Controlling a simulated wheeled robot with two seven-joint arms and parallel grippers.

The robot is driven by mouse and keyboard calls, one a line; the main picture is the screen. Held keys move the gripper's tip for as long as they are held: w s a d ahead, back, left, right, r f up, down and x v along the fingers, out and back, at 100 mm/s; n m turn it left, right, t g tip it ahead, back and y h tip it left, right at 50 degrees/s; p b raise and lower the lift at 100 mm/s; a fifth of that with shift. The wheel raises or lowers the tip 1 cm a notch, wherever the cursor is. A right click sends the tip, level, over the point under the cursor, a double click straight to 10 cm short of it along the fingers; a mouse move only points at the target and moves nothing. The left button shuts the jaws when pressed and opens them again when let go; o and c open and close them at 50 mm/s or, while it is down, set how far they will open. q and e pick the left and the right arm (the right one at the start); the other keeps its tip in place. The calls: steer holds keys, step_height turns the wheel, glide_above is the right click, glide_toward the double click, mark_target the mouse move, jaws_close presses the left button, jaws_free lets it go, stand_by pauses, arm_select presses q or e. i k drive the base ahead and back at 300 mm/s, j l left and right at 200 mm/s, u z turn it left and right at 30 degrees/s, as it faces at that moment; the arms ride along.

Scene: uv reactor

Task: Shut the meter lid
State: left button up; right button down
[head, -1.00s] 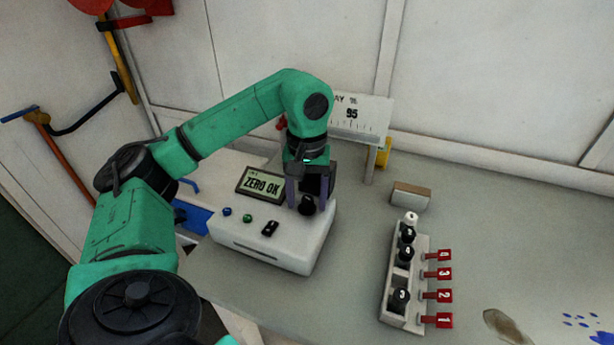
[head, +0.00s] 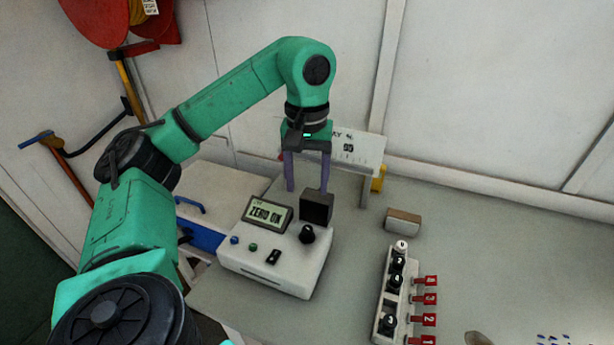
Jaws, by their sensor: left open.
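The white meter (head: 262,278) sits on the grey bench at center-left, its tilted display (head: 267,214) lit with text starting "ZERO". A dark square flap, apparently the meter lid (head: 317,208), stands upright at the meter's right rear, so it looks open. A black round knob or cap (head: 307,234) stands on the meter just in front of it. My left gripper (head: 307,188) is open and empty above and behind the meter. Its right finger reaches down to the lid's top edge in the picture; I cannot tell whether they touch. My right gripper is out of view.
A white rack (head: 384,318) with black numbered vials and red numbered tags stands to the right. A small brown-topped block (head: 403,220) lies behind it. A white scale board (head: 358,150) stands behind my gripper. The bench's right side is mostly clear.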

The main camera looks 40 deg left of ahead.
mark_target(316, 209)
steer(key=k, duration=1.5)
